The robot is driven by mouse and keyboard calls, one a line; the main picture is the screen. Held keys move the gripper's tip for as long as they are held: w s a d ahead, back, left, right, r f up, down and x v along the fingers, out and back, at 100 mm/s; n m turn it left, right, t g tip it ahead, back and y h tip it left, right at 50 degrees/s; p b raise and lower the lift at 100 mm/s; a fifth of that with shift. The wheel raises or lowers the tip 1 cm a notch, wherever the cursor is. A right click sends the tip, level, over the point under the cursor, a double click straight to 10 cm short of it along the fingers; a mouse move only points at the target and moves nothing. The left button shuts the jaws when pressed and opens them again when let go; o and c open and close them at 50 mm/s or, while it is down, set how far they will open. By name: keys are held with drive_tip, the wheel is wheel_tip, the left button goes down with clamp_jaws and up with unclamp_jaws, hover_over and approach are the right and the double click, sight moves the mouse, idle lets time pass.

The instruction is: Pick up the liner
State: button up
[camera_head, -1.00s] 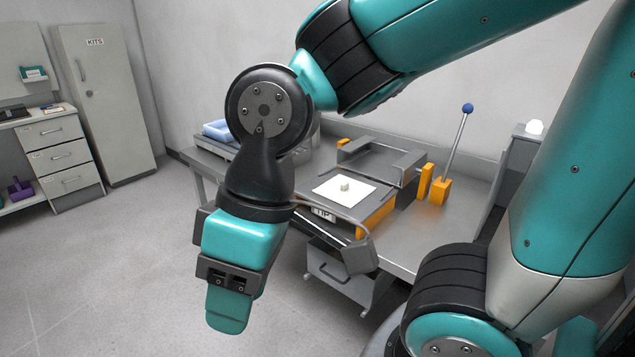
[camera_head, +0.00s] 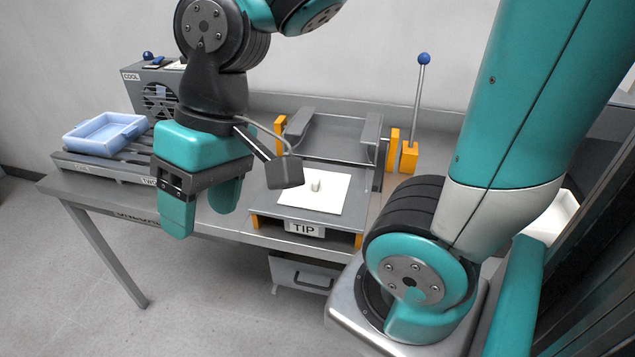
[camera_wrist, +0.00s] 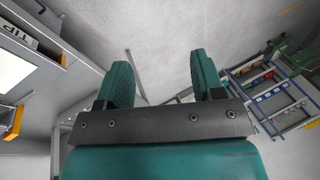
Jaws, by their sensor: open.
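A white square sheet (camera_head: 330,202), which looks like the liner, lies flat on the grey platform marked TIP. A small pale lump (camera_head: 315,185) sits on it near the middle. Part of the white sheet also shows at the left edge of the wrist view (camera_wrist: 10,70). My gripper (camera_head: 202,208) is open and empty, pointing down to the left of the sheet, near the front edge of the bench. In the wrist view my two teal fingers (camera_wrist: 160,72) stand apart with only floor between them.
A blue tray (camera_head: 105,134) sits on a slatted grey stand at the bench's left, by a COOL unit (camera_head: 133,77). Orange blocks (camera_head: 280,131) flank the grey frame behind the sheet. A blue-knobbed lever (camera_head: 417,105) stands at right. A ladder-like rack (camera_wrist: 275,90) shows in the wrist view.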

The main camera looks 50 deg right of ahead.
drive_tip(key=w+d+f+m+t+b, duration=0.1)
drive_tip(key=w+d+f+m, duration=0.1)
drive_tip(key=w+d+m, duration=0.45)
drive_tip(key=w+d+f+m+t+b, duration=0.1)
drive_tip(key=w+d+m, duration=0.2)
drive_tip(key=d+m, duration=0.65)
drive_tip(key=s+d+f+m+t+h+b, duration=0.1)
drive_tip(key=s+d+f+m, duration=0.1)
drive_tip(key=d+m, duration=0.8)
drive_tip(key=s+d+f+m+t+h+b, duration=0.1)
drive_tip(key=s+d+f+m, duration=0.15)
drive_tip(key=d+m, duration=0.75)
drive_tip(key=n, duration=0.2)
hover_over(317, 181)
drive_tip(key=s+d, duration=0.2)
wheel_tip(317, 181, down, 10)
drive_tip(key=shift+w+a+f, duration=0.15)
drive_tip(key=shift+f, duration=0.05)
drive_tip(key=shift+g, duration=0.3)
drive_tip(key=shift+p+x, duration=0.45)
drive_tip(key=shift+x, duration=2.6)
drive_tip(key=shift+s+a, duration=0.2)
drive_tip(key=shift+s, duration=0.05)
drive_tip(key=c, duration=1)
